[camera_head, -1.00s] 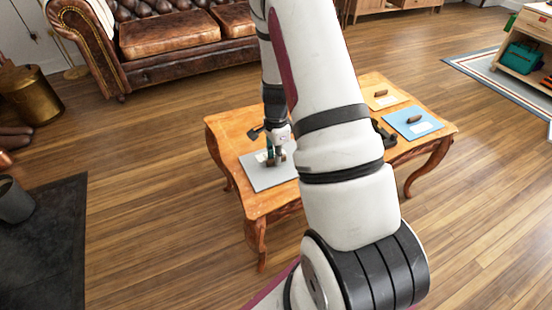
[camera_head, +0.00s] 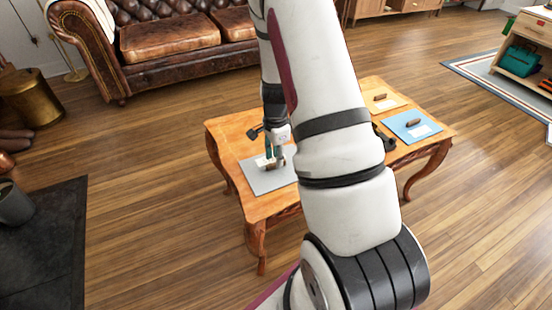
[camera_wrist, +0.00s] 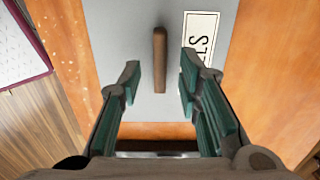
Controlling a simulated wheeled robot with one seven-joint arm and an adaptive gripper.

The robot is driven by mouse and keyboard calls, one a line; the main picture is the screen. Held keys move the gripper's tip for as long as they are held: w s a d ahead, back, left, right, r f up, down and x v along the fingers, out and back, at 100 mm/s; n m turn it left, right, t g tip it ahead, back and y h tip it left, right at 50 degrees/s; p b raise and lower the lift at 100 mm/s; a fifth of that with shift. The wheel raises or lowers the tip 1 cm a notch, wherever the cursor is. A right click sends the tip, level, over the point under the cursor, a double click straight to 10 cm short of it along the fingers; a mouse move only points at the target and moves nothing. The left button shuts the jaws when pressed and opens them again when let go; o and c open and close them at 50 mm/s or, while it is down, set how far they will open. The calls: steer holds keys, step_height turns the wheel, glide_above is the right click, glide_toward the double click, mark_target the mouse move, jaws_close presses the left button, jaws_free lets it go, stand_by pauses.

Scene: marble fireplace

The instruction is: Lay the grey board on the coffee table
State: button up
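The grey board (camera_head: 262,180) lies flat on the wooden coffee table (camera_head: 226,134), near its left front part. In the wrist view the grey board (camera_wrist: 120,25) has a brown bar handle (camera_wrist: 160,58) and a white label (camera_wrist: 200,38) with black letters. My gripper (camera_head: 274,160) is just above the board. In the wrist view my gripper (camera_wrist: 160,82) is open, with its two green-padded fingers on either side of the handle and a gap on both sides. My arm hides the middle of the table.
A blue board (camera_head: 398,127) and a yellow-orange board (camera_head: 374,104), each with a handle, lie on the table's right part. A dark object (camera_head: 384,141) beside my arm is partly hidden. A leather sofa (camera_head: 170,40) stands behind. Wooden floor is clear around the table.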

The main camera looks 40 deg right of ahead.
step_height(320, 180, up, 10)
steer(key=p, duration=0.3)
steer(key=s+a+r+n+y, duration=0.1)
steer(key=s+a+r+n, duration=0.35)
steer(key=a+r, duration=0.45)
steer(key=s+a+r+n, duration=0.4)
steer(key=a+r+n, duration=0.25)
steer(key=r, duration=0.35)
steer(key=s+a+r+n, duration=0.2)
steer(key=s+n, duration=0.1)
steer(key=s, duration=0.4)
steer(key=s+a+r+n, duration=0.1)
steer(key=s+a+n, duration=0.1)
steer(key=s, duration=0.4)
steer(key=s+a+r+n+h, duration=0.1)
steer(key=s+a+r+n, duration=0.1)
steer(key=s+n, duration=0.3)
steer(key=s, duration=0.2)
steer(key=shift+s+a+r, duration=0.3)
steer(key=shift+r, duration=0.05)
step_height(320, 180, up, 26)
steer(key=t+p, duration=0.4)
steer(key=p, duration=2)
steer(key=shift+d+r+p, duration=0.15)
steer(key=shift+d+p, duration=0.1)
steer(key=shift+p, duration=0.05)
